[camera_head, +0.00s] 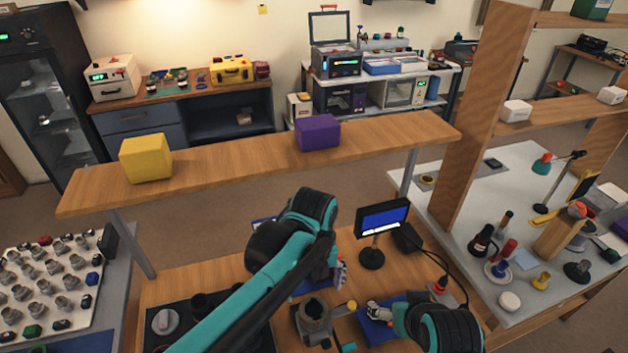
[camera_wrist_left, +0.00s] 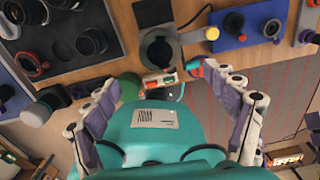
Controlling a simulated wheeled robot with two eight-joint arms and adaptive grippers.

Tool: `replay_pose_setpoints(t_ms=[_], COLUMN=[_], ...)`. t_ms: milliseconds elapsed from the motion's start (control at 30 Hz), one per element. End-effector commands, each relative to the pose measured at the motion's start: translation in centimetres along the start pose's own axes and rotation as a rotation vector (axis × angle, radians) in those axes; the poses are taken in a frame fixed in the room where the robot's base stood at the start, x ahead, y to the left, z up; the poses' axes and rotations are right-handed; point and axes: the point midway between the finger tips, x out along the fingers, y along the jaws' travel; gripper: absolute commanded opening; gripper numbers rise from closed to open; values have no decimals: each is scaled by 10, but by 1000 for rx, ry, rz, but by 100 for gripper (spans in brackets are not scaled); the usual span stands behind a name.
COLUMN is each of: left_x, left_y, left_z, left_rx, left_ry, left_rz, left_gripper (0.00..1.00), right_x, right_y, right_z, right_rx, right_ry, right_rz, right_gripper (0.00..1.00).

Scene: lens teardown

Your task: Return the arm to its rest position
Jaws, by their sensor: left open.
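My left arm (camera_head: 262,295) comes in from the bottom left and reaches over the workbench. Its gripper (camera_head: 340,272) is mostly hidden behind the wrist in the head view. In the left wrist view the left gripper (camera_wrist_left: 168,88) has its two fingers spread wide, with nothing held between them. My right arm (camera_head: 440,325) shows at the bottom right.
A dark ring-shaped holder (camera_head: 313,315) stands on the bench near the left gripper. A small screen (camera_head: 382,218) stands behind. A dark tray (camera_wrist_left: 117,55) holds lens parts. A raised wooden shelf (camera_head: 240,153) carries a yellow block (camera_head: 146,158) and a purple block (camera_head: 318,132).

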Motion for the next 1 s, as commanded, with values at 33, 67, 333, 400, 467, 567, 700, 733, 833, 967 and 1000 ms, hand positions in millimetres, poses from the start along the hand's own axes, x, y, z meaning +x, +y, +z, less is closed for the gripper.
replay_pose_setpoints(t_ms=[33,67,333,400,467,567,700,733,833,967,1000], left_x=[0,0,0,1,3,6,14,16,23,29,30], left_y=[0,0,40,59,74,100,133,140,159,175,179], left_z=[0,0,5,7,7,8,5,4,3,1,0], left_rx=[-1,-5,-512,-770,-997,-1371,-1880,-1982,-2286,-2564,-2621], left_ry=[0,-1,-71,-97,-112,-122,-97,-84,-31,50,71], left_rz=[0,-1,-87,-143,-198,-303,-477,-516,-648,-785,-815], left_gripper=[85,85,85,85,85,85,85,85,85,85,85], right_x=[0,0,7,10,13,16,22,23,26,29,29], right_y=[0,0,0,0,0,0,0,0,0,0,0], right_z=[0,0,5,7,9,12,16,16,19,21,21], right_rx=[0,0,0,0,0,0,0,0,0,0,0], right_ry=[0,0,0,0,0,0,0,0,0,0,0], right_rz=[0,0,0,0,0,0,0,0,0,0,0], right_gripper=[84,84,84,84,84,84,84,84,84,84,84])
